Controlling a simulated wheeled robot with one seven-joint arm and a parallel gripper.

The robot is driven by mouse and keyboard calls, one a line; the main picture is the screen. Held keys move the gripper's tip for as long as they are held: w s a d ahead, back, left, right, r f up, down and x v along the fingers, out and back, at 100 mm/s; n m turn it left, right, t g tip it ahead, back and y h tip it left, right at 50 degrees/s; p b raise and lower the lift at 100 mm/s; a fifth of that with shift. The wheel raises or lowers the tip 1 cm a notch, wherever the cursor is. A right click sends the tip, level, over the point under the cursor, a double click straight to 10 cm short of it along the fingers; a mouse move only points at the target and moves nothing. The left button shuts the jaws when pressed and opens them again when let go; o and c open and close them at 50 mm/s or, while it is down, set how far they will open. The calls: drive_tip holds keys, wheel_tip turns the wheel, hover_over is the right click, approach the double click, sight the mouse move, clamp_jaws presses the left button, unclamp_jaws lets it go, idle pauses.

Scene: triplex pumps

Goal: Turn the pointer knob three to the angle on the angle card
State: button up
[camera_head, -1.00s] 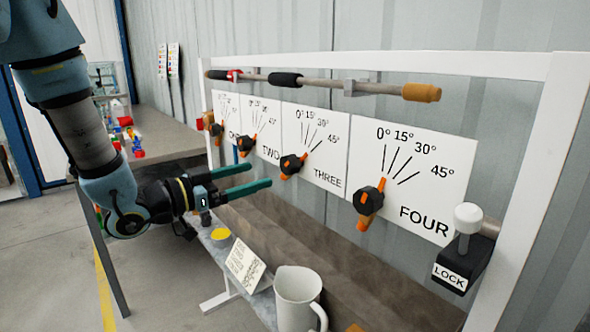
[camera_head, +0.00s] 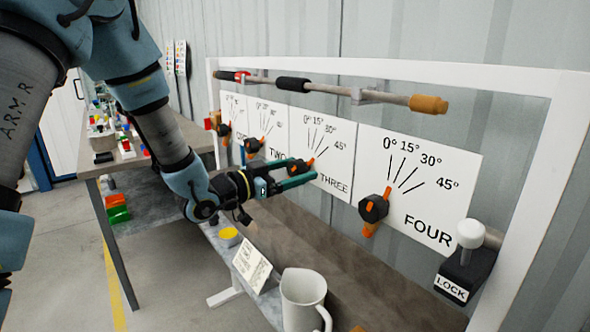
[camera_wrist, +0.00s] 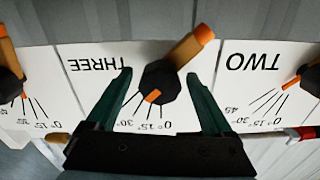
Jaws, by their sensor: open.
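Pointer knob three is a black knob with an orange pointer on the panel marked THREE (camera_head: 335,184). In the wrist view, where the panel appears upside down, the knob (camera_wrist: 160,82) sits between my gripper's two green fingers (camera_wrist: 160,74), with a gap on each side. My gripper is open; its fingertips (camera_head: 303,169) partly cover the knob in the head view. The orange tip slants toward the scale's lines; I cannot tell exactly which mark it meets. A white card with text (camera_head: 252,263), probably the angle card, leans on the ledge; its text is too small to read.
Knob four (camera_head: 373,208) is right of knob three, knob two (camera_head: 254,146) left. A horizontal bar (camera_head: 330,90) crosses above the panels. A white jug (camera_head: 302,299) and a yellow disc (camera_head: 229,235) stand near the card. A LOCK block (camera_head: 466,270) is far right.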

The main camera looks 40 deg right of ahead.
clamp_jaws()
idle(0.5)
idle(0.3)
